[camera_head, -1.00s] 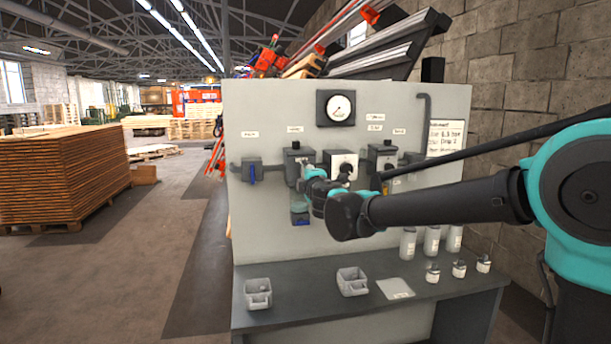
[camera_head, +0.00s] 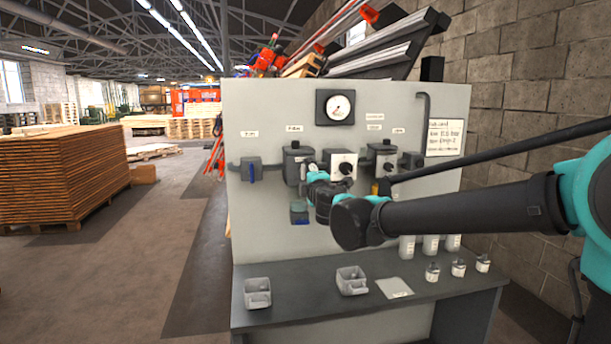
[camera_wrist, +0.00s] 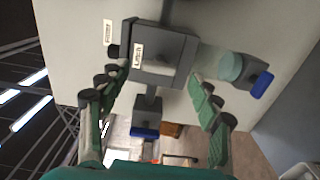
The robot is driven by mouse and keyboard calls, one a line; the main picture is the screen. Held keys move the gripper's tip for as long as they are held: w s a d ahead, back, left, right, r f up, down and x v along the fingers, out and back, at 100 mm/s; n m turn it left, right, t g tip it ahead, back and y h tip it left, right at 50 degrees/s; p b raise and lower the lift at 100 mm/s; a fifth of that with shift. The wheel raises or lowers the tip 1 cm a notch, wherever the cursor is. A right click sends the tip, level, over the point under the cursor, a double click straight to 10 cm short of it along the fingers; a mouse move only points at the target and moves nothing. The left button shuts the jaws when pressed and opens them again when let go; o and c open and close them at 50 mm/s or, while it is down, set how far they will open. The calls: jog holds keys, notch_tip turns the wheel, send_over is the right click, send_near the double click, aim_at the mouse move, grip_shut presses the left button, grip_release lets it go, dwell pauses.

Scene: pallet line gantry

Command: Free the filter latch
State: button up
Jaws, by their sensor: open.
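The filter (camera_head: 298,160) is a dark grey housing on the upright panel, with a translucent teal bowl (camera_head: 299,209) below it and a blue part at the bottom. In the wrist view the housing (camera_wrist: 170,50) fills the upper middle and carries a white label. Its bowl (camera_wrist: 231,67) extends right, ending in a grey block with a blue tab (camera_wrist: 262,85). My gripper (camera_wrist: 157,82) is open, its green-padded fingers spread on either side in front of the housing. Nothing is between the pads. I cannot clearly tell the latch itself apart. My wrist hides part of this area in the head view.
A valve with a blue handle (camera_head: 251,170) is left of the filter. A square unit with a black knob (camera_head: 343,165) is close on the right, below a pressure gauge (camera_head: 335,107). The bench (camera_head: 320,306) holds grey bins, bottles and small jars.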

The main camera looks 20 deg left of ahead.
jog(key=v, duration=0.8)
jog(key=shift+d, duration=0.1)
jog(key=w+d+f+m+h, duration=0.3)
jog(key=d+f+m+h, duration=0.15)
jog(key=d, duration=0.45)
jog(key=w+d+f+m+h, duration=0.3)
jog(key=d+f+m, duration=0.15)
jog(key=d, duration=0.55)
jog(key=s+d+f+m+g+h, duration=0.3)
jog(key=d+f+m, duration=0.2)
jog(key=d+f, duration=0.7)
jog(key=s+d+f+m+g+h, duration=0.1)
jog(key=s+d+f+m+g, duration=0.1)
jog(key=s+d+f+m, duration=0.3)
jog(key=s+d+f+m+g, duration=0.1)
jog(key=s+d+f+g, duration=0.2)
jog(key=d, duration=0.4)
jog(key=s+d+f+m+g+y, duration=0.1)
jog(key=s+f+m+g+y, duration=0.1)
jog(key=s+f, duration=0.8)
jog(key=s+m+g, duration=0.1)
jog(key=s+m, duration=0.1)
jog(key=shift+s+d+f, duration=0.15)
jog(key=shift+s+d, duration=0.05)
jog(key=shift+s, duration=0.15)
